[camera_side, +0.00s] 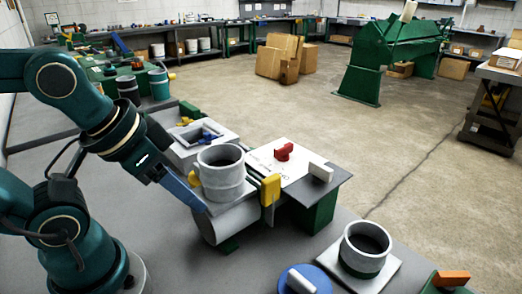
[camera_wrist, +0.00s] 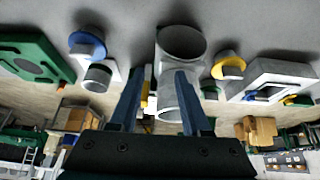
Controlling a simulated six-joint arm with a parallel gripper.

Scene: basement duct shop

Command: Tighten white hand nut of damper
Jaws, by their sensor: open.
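A grey round damper duct (camera_side: 228,218) with an upright open collar (camera_side: 221,170) sits at centre in the side view; the wrist view also shows the grey duct (camera_wrist: 182,45). A yellow lever (camera_side: 270,190) stands at its right end. A white block-like piece (camera_side: 320,172) beyond the lever may be the hand nut; I cannot tell. My gripper (camera_side: 190,193) is at the duct's left side. In the wrist view its blue fingers (camera_wrist: 158,75) are apart, with yellow and white parts (camera_wrist: 148,85) seen beyond the gap. Nothing is visibly held. Contact with the duct is unclear.
A white plate with a red knob (camera_side: 284,151) lies behind the duct. A blue disc with a white bar (camera_side: 301,281) and a grey collar on a white base (camera_side: 364,250) stand in front right. Cardboard boxes (camera_side: 279,57) and a green machine stand on the open floor behind.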

